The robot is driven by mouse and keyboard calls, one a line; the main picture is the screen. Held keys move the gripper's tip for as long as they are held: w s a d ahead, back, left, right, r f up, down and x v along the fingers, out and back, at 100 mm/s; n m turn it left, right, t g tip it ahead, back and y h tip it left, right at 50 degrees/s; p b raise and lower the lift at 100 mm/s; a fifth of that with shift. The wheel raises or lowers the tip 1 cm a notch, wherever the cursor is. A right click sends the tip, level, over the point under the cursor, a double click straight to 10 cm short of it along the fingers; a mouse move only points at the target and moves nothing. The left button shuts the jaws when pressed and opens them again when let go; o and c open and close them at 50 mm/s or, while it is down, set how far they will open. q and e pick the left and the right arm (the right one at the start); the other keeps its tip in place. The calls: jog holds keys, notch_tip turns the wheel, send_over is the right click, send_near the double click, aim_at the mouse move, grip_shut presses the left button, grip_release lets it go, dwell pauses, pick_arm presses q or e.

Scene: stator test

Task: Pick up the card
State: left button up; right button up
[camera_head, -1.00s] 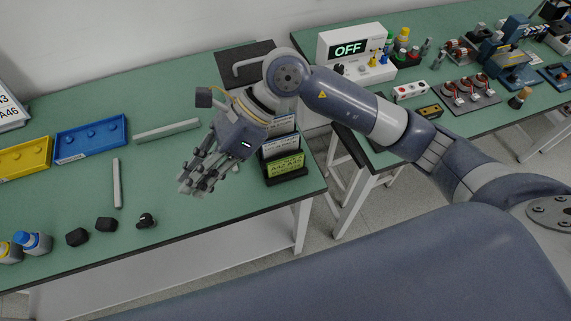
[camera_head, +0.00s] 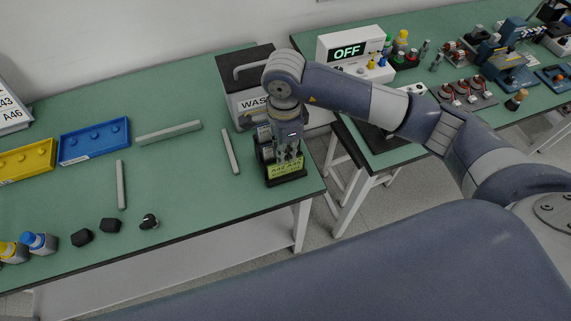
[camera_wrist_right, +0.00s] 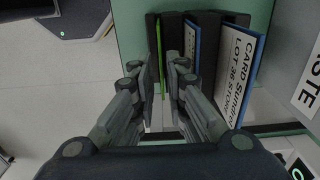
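A black card holder (camera_head: 287,180) stands near the right end of the left green table. A yellow-green card (camera_head: 286,169) with printed text stands in its front slot. In the right wrist view the green card (camera_wrist_right: 160,54) shows as a thin upright edge. A white card with blue edge (camera_wrist_right: 191,46) and a larger white printed card (camera_wrist_right: 240,75) stand in other slots. My right gripper (camera_head: 288,152) points down just over the holder. In the right wrist view its fingers (camera_wrist_right: 157,68) are apart, with the green card's edge in line with the gap. My left gripper is out of view.
A grey-white box marked WASTE (camera_head: 248,103) stands right behind the holder. A grey bar (camera_head: 230,151) lies left of it. Blue (camera_head: 93,139) and yellow (camera_head: 27,161) trays lie further left. The table's right edge is close to the holder.

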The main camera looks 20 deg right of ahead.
aim_at(286, 168)
notch_tip(286, 168, down, 4)
jog(key=shift+d+f+p, duration=0.1)
jog(key=shift+d+p, duration=0.05)
jog(key=shift+p, duration=0.55)
jog(key=shift+w, duration=0.1)
grip_shut()
